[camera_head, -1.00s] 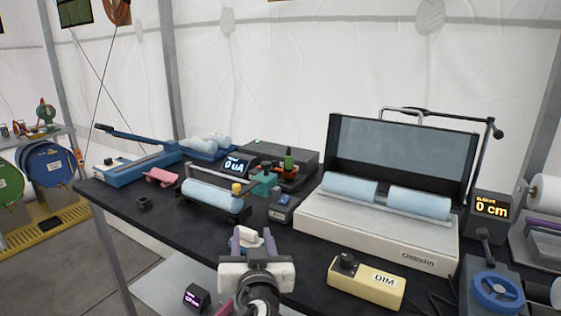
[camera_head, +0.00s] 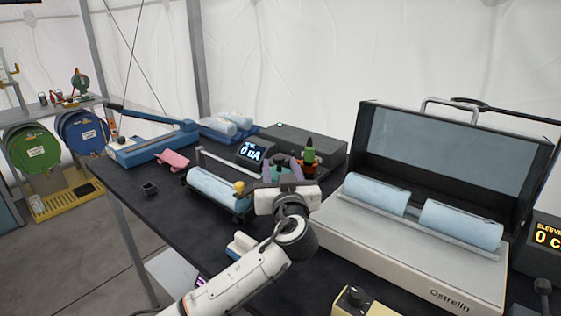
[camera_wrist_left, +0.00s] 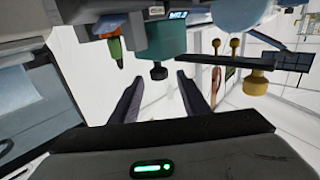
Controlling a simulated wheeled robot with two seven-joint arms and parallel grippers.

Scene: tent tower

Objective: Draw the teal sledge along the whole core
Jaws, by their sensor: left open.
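The teal sledge (camera_head: 283,174) stands on the table just right of the light-blue core (camera_head: 220,191), partly hidden behind my left gripper. Contact cannot be told. My right gripper is out of view.
A meter (camera_head: 253,152) reading 0 uA stands behind the core. A green-topped orange tool (camera_head: 309,153) stands right of the sledge. The open case (camera_head: 420,290) with two blue rolls fills the right. A pink piece (camera_head: 173,160) and a small dark block (camera_head: 150,188) lie left.

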